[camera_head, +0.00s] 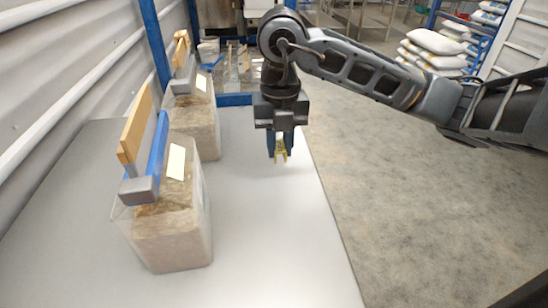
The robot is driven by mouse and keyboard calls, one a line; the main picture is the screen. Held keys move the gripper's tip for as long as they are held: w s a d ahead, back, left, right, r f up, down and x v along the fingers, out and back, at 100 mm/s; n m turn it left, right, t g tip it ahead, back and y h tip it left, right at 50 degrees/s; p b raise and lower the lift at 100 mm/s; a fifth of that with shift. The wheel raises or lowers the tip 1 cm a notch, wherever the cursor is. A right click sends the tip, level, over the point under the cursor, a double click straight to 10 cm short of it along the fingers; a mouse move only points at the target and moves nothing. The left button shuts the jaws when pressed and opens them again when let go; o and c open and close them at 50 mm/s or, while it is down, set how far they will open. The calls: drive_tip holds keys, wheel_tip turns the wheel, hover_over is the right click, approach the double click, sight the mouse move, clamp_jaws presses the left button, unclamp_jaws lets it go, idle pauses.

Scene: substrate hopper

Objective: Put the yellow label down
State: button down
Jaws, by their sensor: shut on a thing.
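My gripper (280,152) hangs from the arm and points down over the right part of the grey table, near its right edge. Its two blue-grey fingers are shut on a small yellow piece, the yellow label (281,156), whose lower end shows between and just below the fingertips. The rest of the label is hidden by the fingers. I cannot tell whether the label touches the table (262,235) or is a little above it.
Two clear hoppers of brown substrate, one near (172,240) and one farther (196,125), stand on the left with blue and wooden bars on top. Bare table lies right of them. White sacks (436,42) are stacked far right.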

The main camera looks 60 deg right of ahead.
sight(274, 175)
drive_tip(key=shift+w+a+f, duration=0.35)
drive_tip(key=shift+a+f, duration=0.05)
drive_tip(key=shift+f, duration=1.95)
drive_tip(key=shift+f, duration=0.1)
drive_tip(key=c, duration=1)
unclamp_jaws()
drive_tip(key=shift+o, duration=0.2)
wheel_tip(274, 175, up, 12)
drive_tip(key=shift+r, duration=0.15)
